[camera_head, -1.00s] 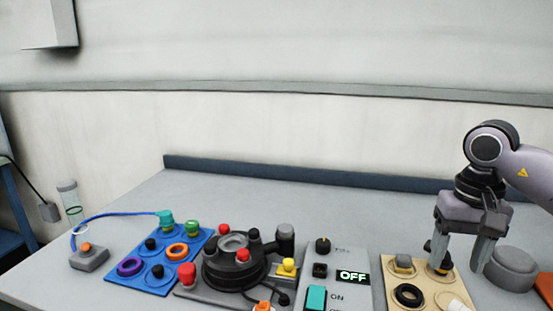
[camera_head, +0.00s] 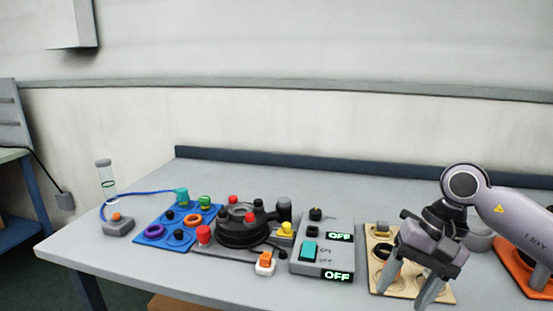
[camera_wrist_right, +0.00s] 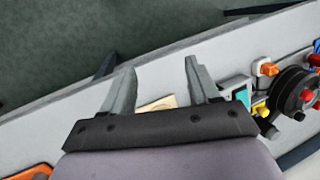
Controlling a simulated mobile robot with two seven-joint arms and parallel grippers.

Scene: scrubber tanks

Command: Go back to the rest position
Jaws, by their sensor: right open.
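My right gripper (camera_head: 406,292) is open above the beige board (camera_head: 446,291) at the right of the table (camera_head: 130,261), and nothing shows between its fingers. In the right wrist view its two spread fingers (camera_wrist_right: 160,88) point toward the table's edge, with a small part of the beige board (camera_wrist_right: 157,104) behind them. The gripper hides part of the board and some of the parts on it. My left gripper is in neither current view.
A control box (camera_head: 335,252) reading OFF stands left of the gripper. Further left are a black round device (camera_head: 243,232) with coloured knobs and a blue board (camera_head: 150,241) with rings. An orange item (camera_head: 518,262) lies at the right. The table's back strip is clear.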

